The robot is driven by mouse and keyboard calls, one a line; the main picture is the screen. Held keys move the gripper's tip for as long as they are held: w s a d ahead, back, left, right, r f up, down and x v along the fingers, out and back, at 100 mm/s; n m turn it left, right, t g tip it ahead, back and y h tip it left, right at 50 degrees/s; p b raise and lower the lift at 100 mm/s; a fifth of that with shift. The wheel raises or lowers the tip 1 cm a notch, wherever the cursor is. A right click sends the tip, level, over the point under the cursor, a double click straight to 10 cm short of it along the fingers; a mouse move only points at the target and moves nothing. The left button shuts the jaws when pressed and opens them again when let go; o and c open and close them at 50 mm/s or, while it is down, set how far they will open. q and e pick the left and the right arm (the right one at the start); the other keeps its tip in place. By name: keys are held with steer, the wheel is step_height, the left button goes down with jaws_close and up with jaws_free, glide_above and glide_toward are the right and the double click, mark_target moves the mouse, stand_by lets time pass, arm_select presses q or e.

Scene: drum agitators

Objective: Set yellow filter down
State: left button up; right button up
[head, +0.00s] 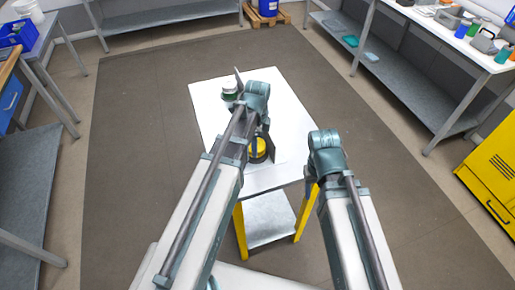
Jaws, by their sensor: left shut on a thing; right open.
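The table has yellow legs and a grey lower shelf (268,219). A yellow cabinet (490,170) is at the right. Workbenches line the room's sides, and the floor around the table is clear.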

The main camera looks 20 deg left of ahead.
arm_select(q)
steer(key=shift+f+b, duration=0.3)
steer(key=shift+f, duration=0.55)
arm_select(e)
steer(key=shift+f, duration=0.8)
arm_select(q)
steer(key=shift+f, duration=0.15)
steer(key=o, duration=1.2)
arm_select(e)
steer(key=shift+f, duration=0.15)
arm_select(q)
step_height(320, 180, up, 12)
steer(key=r+p, duration=0.1)
steer(key=p, duration=1.1)
steer(key=s+d+n+y, duration=0.1)
steer(key=s+d+n, duration=0.9)
steer(key=s+n, duration=0.4)
steer(key=shift+s+f, duration=0.15)
steer(key=shift+f, duration=0.1)
arm_select(e)
step_height(320, 180, up, 12)
